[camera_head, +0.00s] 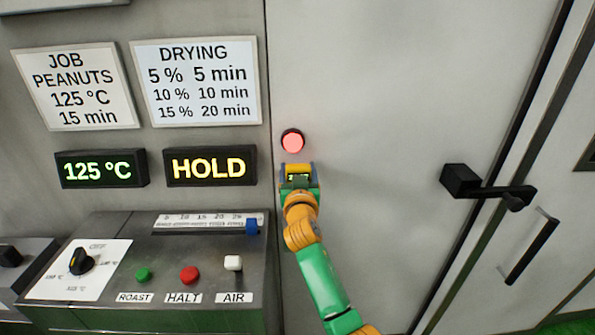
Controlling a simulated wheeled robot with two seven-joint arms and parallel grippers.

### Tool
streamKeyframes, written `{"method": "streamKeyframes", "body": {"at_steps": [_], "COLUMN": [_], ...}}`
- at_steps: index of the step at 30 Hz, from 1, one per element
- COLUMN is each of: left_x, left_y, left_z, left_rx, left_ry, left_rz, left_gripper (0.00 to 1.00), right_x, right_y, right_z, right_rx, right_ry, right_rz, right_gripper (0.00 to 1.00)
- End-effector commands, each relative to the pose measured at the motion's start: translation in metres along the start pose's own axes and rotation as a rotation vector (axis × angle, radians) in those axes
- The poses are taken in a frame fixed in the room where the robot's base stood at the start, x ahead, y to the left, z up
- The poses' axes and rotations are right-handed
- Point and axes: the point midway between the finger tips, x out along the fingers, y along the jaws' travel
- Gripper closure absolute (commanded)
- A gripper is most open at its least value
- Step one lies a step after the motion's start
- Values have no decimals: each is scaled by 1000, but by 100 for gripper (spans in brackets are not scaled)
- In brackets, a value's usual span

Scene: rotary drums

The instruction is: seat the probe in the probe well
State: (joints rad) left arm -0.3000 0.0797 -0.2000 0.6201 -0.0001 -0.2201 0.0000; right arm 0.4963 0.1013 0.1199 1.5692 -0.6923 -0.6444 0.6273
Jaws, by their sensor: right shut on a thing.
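My right gripper (298,174) is up against the pale metal panel, shut on the probe. The probe is almost wholly hidden by the jaws, so its tip and tilt cannot be told. No open well shows clearly; the gripper covers the panel just below the red piece. My left gripper is out of view.
A control box (190,275) with a dial (81,261), green, red and white buttons and a blue slider (252,226) juts out left of my arm. Displays read 125 °C (100,169) and HOLD (209,166). A black door handle (485,188) stands out at right. The panel between is clear.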

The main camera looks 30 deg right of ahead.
Motion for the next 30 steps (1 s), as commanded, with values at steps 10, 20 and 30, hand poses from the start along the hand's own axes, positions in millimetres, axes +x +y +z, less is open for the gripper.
{"method": "streamKeyframes", "body": {"at_steps": [10,20,30], "left_x": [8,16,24], "left_y": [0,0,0], "left_z": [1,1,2], "left_rx": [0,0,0], "left_ry": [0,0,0], "left_rz": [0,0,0], "left_gripper": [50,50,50], "right_x": [0,0,0], "right_y": [0,0,0], "right_z": [8,16,25], "right_rx": [0,0,0], "right_ry": [0,0,0], "right_rz": [0,0,-1], "right_gripper": [86,86,86]}}
